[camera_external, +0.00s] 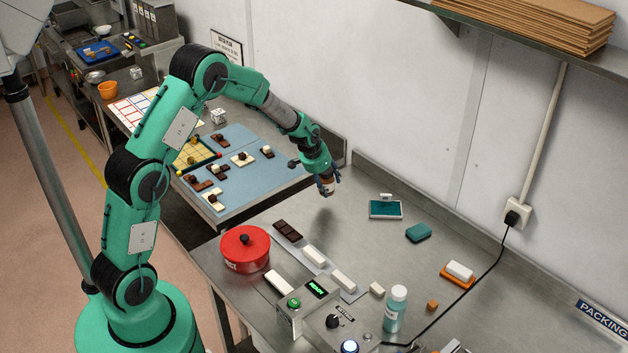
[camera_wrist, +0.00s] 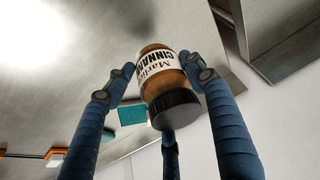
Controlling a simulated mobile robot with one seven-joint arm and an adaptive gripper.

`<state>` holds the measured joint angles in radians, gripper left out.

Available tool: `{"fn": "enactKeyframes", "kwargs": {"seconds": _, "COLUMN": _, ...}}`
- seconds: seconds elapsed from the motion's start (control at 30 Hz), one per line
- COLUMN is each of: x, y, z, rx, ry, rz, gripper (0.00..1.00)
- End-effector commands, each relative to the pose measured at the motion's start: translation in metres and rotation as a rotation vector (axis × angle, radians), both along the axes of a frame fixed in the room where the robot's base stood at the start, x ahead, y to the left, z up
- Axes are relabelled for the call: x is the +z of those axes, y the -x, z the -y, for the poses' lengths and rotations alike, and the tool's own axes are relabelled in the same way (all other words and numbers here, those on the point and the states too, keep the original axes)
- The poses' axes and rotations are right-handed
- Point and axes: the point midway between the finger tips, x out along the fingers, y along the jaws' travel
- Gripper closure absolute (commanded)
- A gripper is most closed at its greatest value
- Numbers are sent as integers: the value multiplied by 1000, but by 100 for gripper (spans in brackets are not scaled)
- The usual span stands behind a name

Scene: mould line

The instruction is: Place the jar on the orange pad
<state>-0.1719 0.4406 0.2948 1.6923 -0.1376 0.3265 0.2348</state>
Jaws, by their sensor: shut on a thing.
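My gripper (camera_external: 326,178) is shut on a small brown jar (camera_external: 328,187) with a white label and holds it above the back left part of the steel table. In the wrist view my gripper's blue fingers (camera_wrist: 163,85) close around the jar (camera_wrist: 163,60); its label reads in part "CINNA" and its black lid points toward the camera. An orange flat piece (camera_external: 458,283) lies on the right side of the table, well apart from the jar, with a white block (camera_external: 460,270) on it. I cannot tell for sure that this is the orange pad.
A teal-topped tray (camera_external: 386,210) and a teal block (camera_external: 418,232) lie between jar and orange piece. A red pot (camera_external: 245,249), a control box (camera_external: 310,305), a teal bottle (camera_external: 395,309) and a small orange cube (camera_external: 432,305) stand nearer the front. A black cable runs along the right.

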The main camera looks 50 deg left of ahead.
Motion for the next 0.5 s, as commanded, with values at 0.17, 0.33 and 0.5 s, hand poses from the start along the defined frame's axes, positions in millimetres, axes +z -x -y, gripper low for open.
{"fn": "enactKeyframes", "kwargs": {"seconds": 0.17, "x": 1, "y": -1, "z": 5, "rx": -4, "ry": -1, "rz": 1, "gripper": 81}}
{"fn": "enactKeyframes", "kwargs": {"seconds": 0.33, "x": 4, "y": -4, "z": 25, "rx": -21, "ry": 0, "rz": -2, "gripper": 81}}
{"fn": "enactKeyframes", "kwargs": {"seconds": 0.5, "x": 9, "y": -9, "z": 66, "rx": -54, "ry": 0, "rz": -6, "gripper": 81}}
